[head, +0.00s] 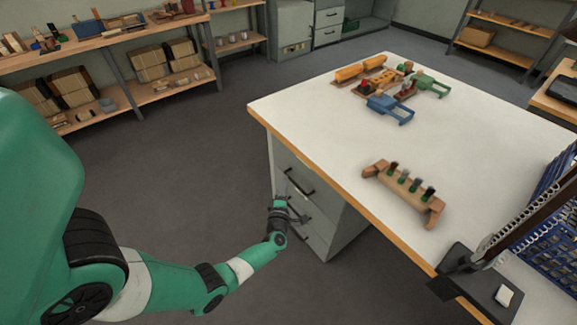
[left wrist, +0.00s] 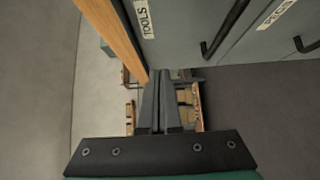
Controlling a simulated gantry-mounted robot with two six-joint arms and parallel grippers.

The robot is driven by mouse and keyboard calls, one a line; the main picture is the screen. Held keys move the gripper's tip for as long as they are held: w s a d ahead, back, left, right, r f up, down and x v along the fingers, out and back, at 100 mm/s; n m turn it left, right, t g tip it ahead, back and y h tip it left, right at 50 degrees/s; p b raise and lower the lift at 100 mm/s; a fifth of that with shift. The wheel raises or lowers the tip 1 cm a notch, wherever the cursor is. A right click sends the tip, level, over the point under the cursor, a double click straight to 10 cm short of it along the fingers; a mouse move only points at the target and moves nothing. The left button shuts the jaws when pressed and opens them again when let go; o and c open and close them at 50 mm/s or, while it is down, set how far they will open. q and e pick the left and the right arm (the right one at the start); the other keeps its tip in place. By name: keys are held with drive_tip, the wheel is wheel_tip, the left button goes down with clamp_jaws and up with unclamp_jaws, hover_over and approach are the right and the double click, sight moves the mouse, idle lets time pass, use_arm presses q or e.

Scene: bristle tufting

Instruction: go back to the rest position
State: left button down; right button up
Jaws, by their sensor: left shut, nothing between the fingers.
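My left gripper (head: 296,212) is shut and empty. In the head view it hangs beside the drawer front, off the table's left side and lower than its top. In the left wrist view its two dark fingers (left wrist: 161,80) lie together, close to the drawer fronts. A wooden block (head: 403,190) with several dark and green tufts standing in it sits on the white table (head: 330,120), well apart from the gripper. My right gripper is not in view.
Drawers with handles (head: 298,185) stand under the table's left end. Blue and green tools (head: 390,108) and orange blocks (head: 360,70) lie at the back. A clamped stand (head: 465,262) and blue crate (head: 555,240) are at right. The floor (head: 180,170) left is clear.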

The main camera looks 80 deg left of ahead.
use_arm(q)
drive_tip(key=p+v, duration=0.1)
drive_tip(key=v, duration=0.3)
drive_tip(key=shift+w+d+r, duration=0.1)
drive_tip(key=shift+w+d, duration=0.05)
drive_tip(key=shift+d, duration=0.1)
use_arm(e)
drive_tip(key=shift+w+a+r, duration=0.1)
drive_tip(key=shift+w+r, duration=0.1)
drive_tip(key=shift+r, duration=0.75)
